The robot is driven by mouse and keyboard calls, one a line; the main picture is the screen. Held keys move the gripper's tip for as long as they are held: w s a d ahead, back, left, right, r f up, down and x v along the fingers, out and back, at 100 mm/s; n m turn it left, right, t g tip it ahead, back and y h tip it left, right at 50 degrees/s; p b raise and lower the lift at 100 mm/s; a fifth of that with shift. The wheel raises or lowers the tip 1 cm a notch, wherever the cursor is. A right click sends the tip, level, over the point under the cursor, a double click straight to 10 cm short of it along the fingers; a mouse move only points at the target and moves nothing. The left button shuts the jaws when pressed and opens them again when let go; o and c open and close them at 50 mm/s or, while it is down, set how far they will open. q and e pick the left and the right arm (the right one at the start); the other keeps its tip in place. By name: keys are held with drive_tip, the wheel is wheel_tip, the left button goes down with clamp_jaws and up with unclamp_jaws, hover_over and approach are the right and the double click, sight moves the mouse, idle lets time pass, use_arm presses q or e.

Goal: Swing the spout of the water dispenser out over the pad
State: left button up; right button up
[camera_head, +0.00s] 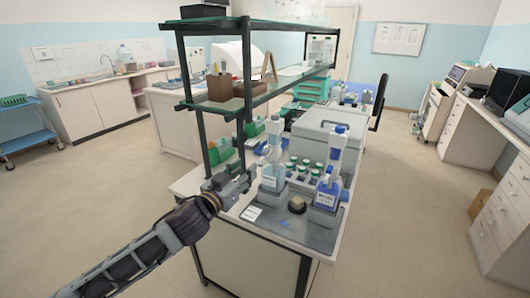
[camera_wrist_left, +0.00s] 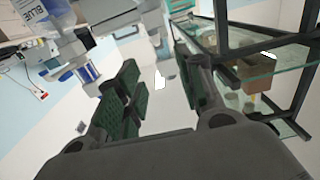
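Two bottle-top dispensers stand on the bench in the head view. The left one (camera_head: 272,174), clear and pale with a white label, looks like the water dispenser, but I cannot read its label. Its spout is too small to tell which way it points. The right one (camera_head: 327,190) holds blue liquid. My left gripper (camera_head: 243,183) is just left of the left dispenser. In the left wrist view its green-padded fingers (camera_wrist_left: 157,85) are apart, with nothing clearly held. My right gripper is not visible.
A dark-framed glass shelf (camera_head: 245,96) rises close behind my left gripper; its posts and shelves also fill the right of the wrist view (camera_wrist_left: 270,62). Several small capped bottles (camera_head: 301,170) stand between the dispensers. A white card (camera_head: 251,213) lies on the bench's front left.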

use_arm(q)
drive_tip(key=shift+w+d, duration=0.1)
drive_tip(key=shift+w, duration=0.1)
idle(0.4)
drive_tip(key=p, duration=0.1)
approach(263, 153)
drive_tip(key=shift+x, duration=1.35)
drive_tip(key=shift+p+x, duration=0.65)
drive_tip(key=shift+x, duration=3.7)
clamp_jaws()
